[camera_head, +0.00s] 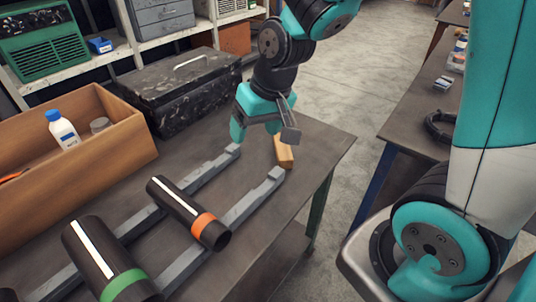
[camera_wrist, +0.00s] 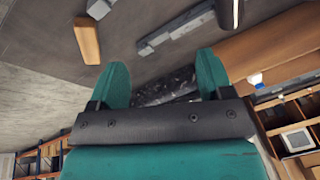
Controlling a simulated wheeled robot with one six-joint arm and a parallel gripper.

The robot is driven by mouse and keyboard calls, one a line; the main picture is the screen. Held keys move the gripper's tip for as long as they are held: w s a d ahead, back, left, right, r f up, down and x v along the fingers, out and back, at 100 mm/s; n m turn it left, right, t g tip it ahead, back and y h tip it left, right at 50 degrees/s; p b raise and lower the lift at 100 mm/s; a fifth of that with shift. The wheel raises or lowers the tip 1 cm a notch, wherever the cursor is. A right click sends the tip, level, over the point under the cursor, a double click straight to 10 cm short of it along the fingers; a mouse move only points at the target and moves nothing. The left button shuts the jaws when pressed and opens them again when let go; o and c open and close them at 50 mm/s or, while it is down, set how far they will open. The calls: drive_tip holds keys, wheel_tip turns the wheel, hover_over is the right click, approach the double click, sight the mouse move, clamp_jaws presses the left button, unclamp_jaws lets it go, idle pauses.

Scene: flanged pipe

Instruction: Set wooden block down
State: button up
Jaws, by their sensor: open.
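The wooden block (camera_head: 283,152) lies on the grey table (camera_head: 300,205) close to its far right edge, just beyond the end of one grey rail. It also shows in the wrist view (camera_wrist: 87,40), apart from the fingers and to their upper left. My gripper (camera_head: 262,133) is open and empty above the table, left of the block in the head view. In the wrist view my two teal fingers (camera_wrist: 161,80) are spread with nothing between them.
Two dark pipes, one with an orange band (camera_head: 190,212) and one with a green band (camera_head: 108,262), lie across two grey rails (camera_head: 240,205). A wooden crate (camera_head: 120,135) with a white bottle (camera_head: 63,130) and a black toolbox (camera_head: 180,90) stand at the back left.

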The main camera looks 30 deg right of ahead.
drive_tip(key=s+a+r+n+g+y, duration=0.1)
drive_tip(key=s+a+r+n, duration=0.2)
drive_tip(key=s, duration=0.5)
drive_tip(key=s+a+r+n+g+y, duration=0.1)
drive_tip(key=s+a+r+n, duration=0.3)
drive_tip(key=s, duration=0.4)
drive_tip(key=shift+a+r+g, duration=0.2)
drive_tip(key=shift+a+g, duration=0.2)
